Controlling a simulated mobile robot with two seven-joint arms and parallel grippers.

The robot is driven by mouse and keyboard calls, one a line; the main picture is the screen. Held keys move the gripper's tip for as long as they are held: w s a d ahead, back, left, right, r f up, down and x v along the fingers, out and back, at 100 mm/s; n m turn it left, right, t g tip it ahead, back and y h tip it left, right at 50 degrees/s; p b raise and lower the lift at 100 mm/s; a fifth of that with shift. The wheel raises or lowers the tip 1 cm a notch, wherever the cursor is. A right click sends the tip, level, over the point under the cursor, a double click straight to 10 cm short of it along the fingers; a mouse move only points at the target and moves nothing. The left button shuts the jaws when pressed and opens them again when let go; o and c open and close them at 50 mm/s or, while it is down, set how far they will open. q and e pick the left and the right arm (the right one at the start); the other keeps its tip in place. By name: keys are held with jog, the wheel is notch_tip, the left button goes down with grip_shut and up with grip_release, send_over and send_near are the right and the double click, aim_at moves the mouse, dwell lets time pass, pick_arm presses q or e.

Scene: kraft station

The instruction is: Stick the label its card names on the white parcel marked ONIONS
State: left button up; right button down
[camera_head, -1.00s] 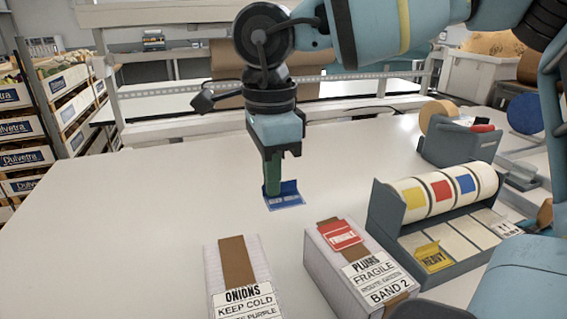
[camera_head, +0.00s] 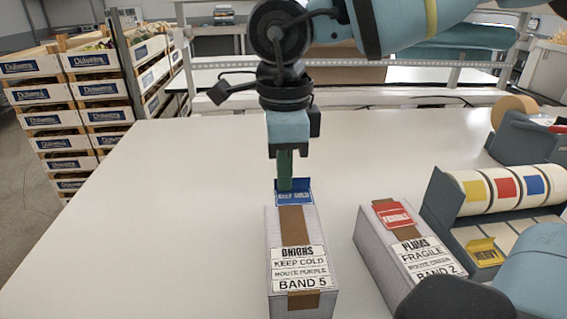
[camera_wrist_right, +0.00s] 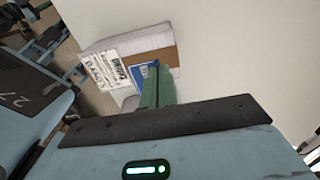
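The white parcel marked ONIONS (camera_head: 276,235) lies on the table. Its card (camera_head: 299,270) reads KEEP COLD, ROUTE PURPLE, BAND 5, and brown tape runs along its top. My right gripper (camera_head: 285,186) points down at the parcel's far end, its green fingers shut on a blue label (camera_head: 295,197) reading KEEP COLD. The label is over the far end of the tape; I cannot tell whether it touches. In the right wrist view, the label (camera_wrist_right: 142,76) overlaps the parcel (camera_wrist_right: 125,43) beside the fingers (camera_wrist_right: 157,88). My left gripper is not in view.
The PLUMS parcel (camera_head: 377,247), bearing a red FRAGILE label (camera_head: 394,214), stands to the right. Beyond it is a label dispenser (camera_head: 441,200) with coloured rolls and a yellow HEAVY label (camera_head: 484,252). The table (camera_head: 180,220) is clear on the left. Crates (camera_head: 70,100) stand behind.

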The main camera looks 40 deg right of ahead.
aim_at(284, 215)
notch_tip(284, 215, down, 2)
jog(key=shift+f+b, duration=0.25)
jog(key=shift+b, duration=0.15)
jog(key=shift+f+b, duration=0.3)
jog(key=shift+f, duration=0.75)
jog(key=shift+b, duration=0.3)
jog(key=shift+f, duration=0.1)
jog(key=shift+f+b, duration=0.3)
jog(key=shift+b, duration=0.05)
dwell(0.8)
jog(key=c, duration=1.6)
grip_release()
